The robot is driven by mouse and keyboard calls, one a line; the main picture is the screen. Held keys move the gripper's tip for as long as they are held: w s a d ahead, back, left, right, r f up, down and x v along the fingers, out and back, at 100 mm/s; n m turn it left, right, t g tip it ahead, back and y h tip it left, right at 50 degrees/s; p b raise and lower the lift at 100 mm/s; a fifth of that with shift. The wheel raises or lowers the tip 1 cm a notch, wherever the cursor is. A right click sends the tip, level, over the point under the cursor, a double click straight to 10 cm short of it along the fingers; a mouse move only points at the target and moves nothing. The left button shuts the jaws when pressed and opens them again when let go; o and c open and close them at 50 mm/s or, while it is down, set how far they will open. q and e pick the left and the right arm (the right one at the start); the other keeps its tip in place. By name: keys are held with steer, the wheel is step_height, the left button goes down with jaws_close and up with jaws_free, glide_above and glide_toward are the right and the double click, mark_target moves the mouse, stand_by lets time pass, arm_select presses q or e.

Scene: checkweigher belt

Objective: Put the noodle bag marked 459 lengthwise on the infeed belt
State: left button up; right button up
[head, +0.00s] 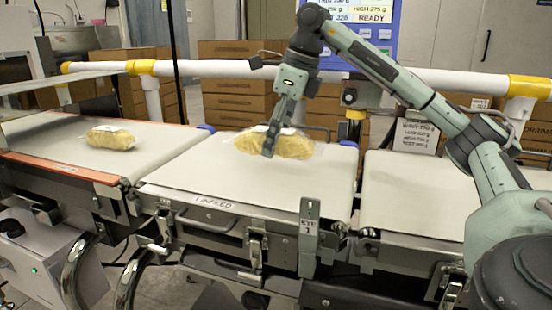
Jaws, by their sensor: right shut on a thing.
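A clear bag of yellow noodles (297,146) is at the far part of the middle belt, with its long side running left to right in the picture. My right gripper (270,145) points down and is shut on this bag near its middle. I cannot tell whether the bag touches the belt or is just above it. The middle belt (230,185) has a label reading INFEED on its front edge. Another noodle bag (110,138) lies on the left belt. No number is readable on either bag. My left gripper is not in view.
The left belt (60,150) and the right belt (420,200) flank the infeed belt, with narrow gaps between. A white rail (210,68) with yellow joints runs behind. A printed sign (416,135) stands at the back right. The front of the infeed belt is clear.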

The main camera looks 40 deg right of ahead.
mark_target(276, 157)
steer(key=shift+w+d+f, duration=0.15)
steer(key=shift+d+f, duration=0.05)
steer(key=shift+d, duration=0.05)
step_height(276, 157, down, 3)
steer(key=shift+f+b, duration=0.2)
steer(key=shift+b, duration=0.1)
steer(key=shift+f, duration=0.3)
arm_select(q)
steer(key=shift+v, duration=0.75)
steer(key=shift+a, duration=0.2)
arm_select(e)
steer(key=shift+f, duration=0.15)
steer(key=o, duration=1.4)
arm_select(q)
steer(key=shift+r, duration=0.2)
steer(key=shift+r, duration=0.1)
